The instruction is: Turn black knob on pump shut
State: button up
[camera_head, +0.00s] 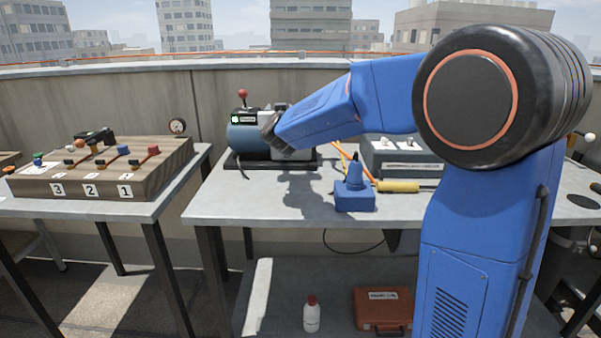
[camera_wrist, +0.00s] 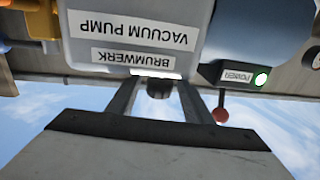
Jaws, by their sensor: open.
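The vacuum pump (camera_head: 245,135) has a blue body, a grey block and a dark base, and stands at the back of the middle table. In the wrist view its labelled grey housing (camera_wrist: 135,38) appears upside down. A small black knob (camera_wrist: 158,89) shows on its edge, between the fingers of my gripper (camera_wrist: 157,98). My gripper is open, with one finger on either side of the knob; I cannot tell whether they touch it. In the head view my gripper (camera_head: 272,127) is at the pump's right side and the knob is hidden.
A red-balled lever (camera_head: 242,95) and a lit green power switch (camera_wrist: 260,79) are on the pump. A blue tool (camera_head: 355,195), a yellow-handled tool (camera_head: 398,186) and a grey box (camera_head: 385,160) lie to the right. The table front left is clear.

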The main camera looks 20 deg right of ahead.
jog(key=shift+n+y, duration=0.8)
jog(key=shift+y, duration=0.4)
jog(key=s, duration=1.8)
jog(key=s+a+f+n+g+y, duration=0.1)
jog(key=s+f+n+g+y, duration=0.1)
jog(key=s+f, duration=0.6)
jog(key=shift+s+a+f+g+y, duration=0.35)
jog(key=shift+s+g+y, duration=0.45)
jog(key=shift+s+g, duration=0.65)
jog(key=shift+s, duration=0.1)
